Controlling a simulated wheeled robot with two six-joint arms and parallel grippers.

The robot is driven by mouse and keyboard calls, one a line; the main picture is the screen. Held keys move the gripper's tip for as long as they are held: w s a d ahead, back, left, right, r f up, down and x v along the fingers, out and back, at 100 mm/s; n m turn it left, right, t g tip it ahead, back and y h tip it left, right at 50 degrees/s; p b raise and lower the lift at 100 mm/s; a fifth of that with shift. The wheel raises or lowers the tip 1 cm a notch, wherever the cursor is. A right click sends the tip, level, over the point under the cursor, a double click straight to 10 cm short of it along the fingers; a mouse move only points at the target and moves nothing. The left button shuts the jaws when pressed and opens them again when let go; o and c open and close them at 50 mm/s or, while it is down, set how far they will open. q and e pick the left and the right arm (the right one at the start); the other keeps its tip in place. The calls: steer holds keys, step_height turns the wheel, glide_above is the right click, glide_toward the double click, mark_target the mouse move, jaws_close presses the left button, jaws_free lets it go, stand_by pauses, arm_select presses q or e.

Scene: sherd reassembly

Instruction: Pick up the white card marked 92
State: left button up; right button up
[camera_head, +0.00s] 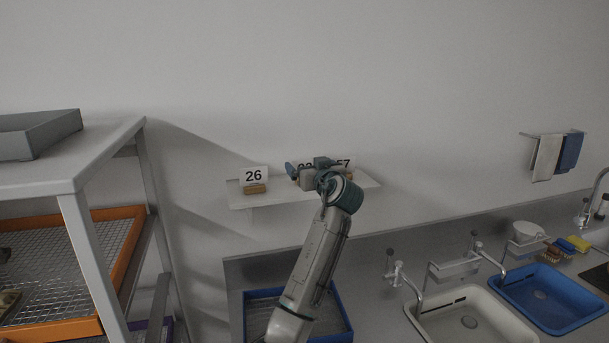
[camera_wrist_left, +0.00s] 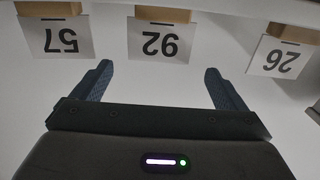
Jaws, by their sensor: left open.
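The white card marked 92 (camera_wrist_left: 158,43) hangs upside down in the middle of the left wrist view, in front of a wooden block (camera_wrist_left: 163,14). In the head view only the top of this card (camera_head: 304,163) shows on the wall shelf; my gripper hides the rest. My left gripper (camera_head: 307,168) is in front of the shelf, open and empty. In the left wrist view its two blue fingers (camera_wrist_left: 160,82) are spread wide, with the card centred between them but beyond the tips, apart from them. My right gripper is in neither view.
Card 26 (camera_head: 253,175) stands left of it on the shelf (camera_head: 240,200), card 57 (camera_head: 344,163) right. A grey rack (camera_head: 80,187) stands at left. A blue tray (camera_head: 340,317) and sinks (camera_head: 470,322) are below. The wall above the shelf is clear.

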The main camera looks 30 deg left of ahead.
mark_target(305, 161)
arm_select(q)
steer(key=shift+w+a+r, duration=0.15)
steer(key=shift+w+a, duration=0.2)
steer(key=shift+a, duration=0.2)
steer(key=p+x, duration=0.4)
steer(key=shift+w+a, duration=0.1)
steer(key=shift+w, duration=0.2)
steer(key=shift+w+a, duration=0.25)
steer(key=shift+a, duration=0.15)
steer(key=shift+f, duration=0.25)
steer(key=c, duration=1)
steer(key=shift+c, duration=0.2)
